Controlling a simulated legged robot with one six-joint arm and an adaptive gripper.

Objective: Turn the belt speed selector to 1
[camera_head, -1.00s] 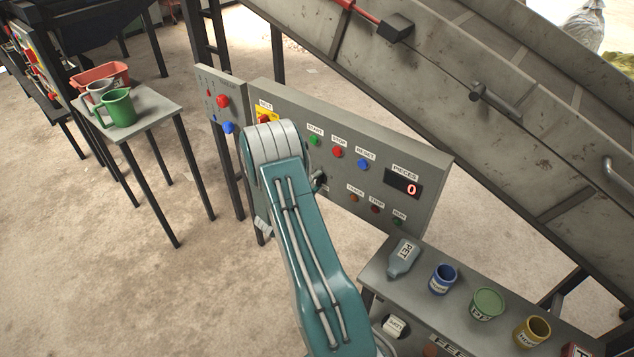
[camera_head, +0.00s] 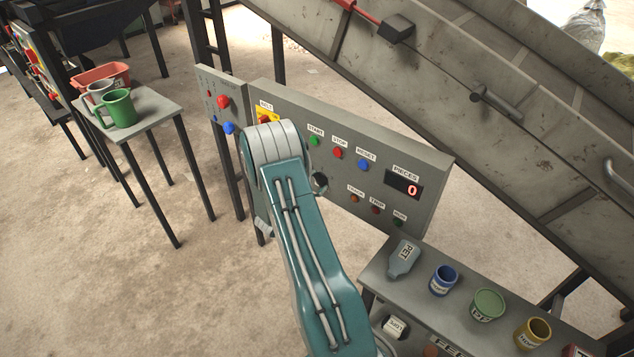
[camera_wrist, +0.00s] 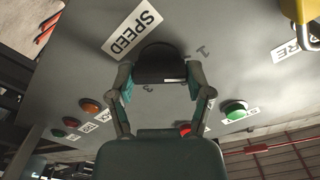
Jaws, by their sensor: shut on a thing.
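The belt speed selector is a black round knob (camera_wrist: 160,62) on the grey control panel (camera_head: 425,215), under a white SPEED label (camera_wrist: 132,30) in the wrist view. A white mark shows on the knob's near edge, right of its middle. My gripper (camera_wrist: 162,79) is shut on the knob, one finger on each side. In the head view my arm hides most of the gripper and the knob.
Green START (camera_head: 314,140), red STOP (camera_head: 337,153) and blue RESET (camera_head: 363,165) buttons sit close by on the panel, with a PIECES display (camera_head: 404,185) reading 0. A shelf (camera_head: 375,268) with a bottle and cups stands at lower right.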

